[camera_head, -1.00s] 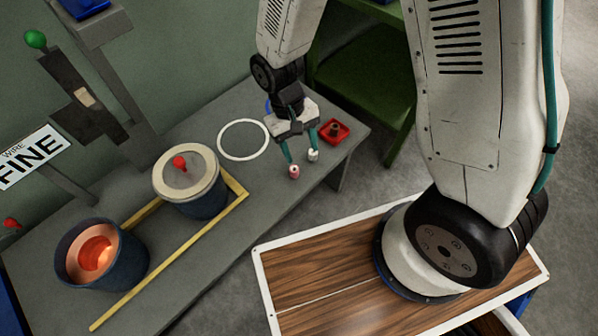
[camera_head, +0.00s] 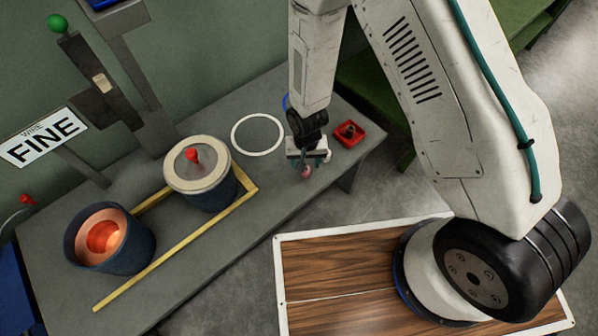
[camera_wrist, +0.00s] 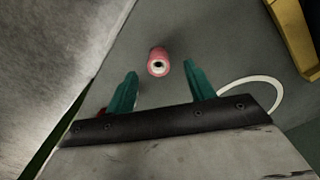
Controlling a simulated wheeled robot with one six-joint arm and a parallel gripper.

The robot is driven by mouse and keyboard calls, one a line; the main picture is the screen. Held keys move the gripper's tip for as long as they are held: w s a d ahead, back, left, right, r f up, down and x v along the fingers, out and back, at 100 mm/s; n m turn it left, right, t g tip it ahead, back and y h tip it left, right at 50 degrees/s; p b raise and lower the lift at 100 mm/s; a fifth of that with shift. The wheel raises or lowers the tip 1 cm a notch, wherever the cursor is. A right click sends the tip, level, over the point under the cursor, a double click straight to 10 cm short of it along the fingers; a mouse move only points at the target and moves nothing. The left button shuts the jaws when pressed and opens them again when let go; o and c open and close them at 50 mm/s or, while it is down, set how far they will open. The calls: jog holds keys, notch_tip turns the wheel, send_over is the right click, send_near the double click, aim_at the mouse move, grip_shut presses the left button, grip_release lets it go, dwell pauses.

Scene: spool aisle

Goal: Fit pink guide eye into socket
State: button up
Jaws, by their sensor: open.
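The pink guide eye (camera_wrist: 158,64) is a short pink cylinder with a pale ring and dark hole on its end. In the wrist view it stands on the grey bench, between the tips of my open gripper (camera_wrist: 160,70) or just beyond them, with a gap on each side. In the head view, the pink guide eye (camera_head: 306,174) shows small beneath my gripper (camera_head: 312,168), near the bench's front edge. The wrist covers part of that spot. A small whitish piece (camera_head: 327,156) is just right of it, partly hidden. I cannot make out the socket.
A red tray (camera_head: 360,138) with a dark piece inside lies right of my gripper. A white ring (camera_head: 235,133) is marked on the grey bench (camera_head: 225,262). A lidded spool drum (camera_head: 208,196), an open copper-lined drum (camera_head: 140,247) and a yellow rail (camera_head: 180,243) are left.

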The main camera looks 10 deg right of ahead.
aim_at(306, 172)
notch_tip(306, 172, down, 3)
jog(key=shift+d+f, duration=0.1)
jog(key=shift+d, duration=0.05)
jog(key=shift+c, duration=0.3)
jog(key=c, duration=1)
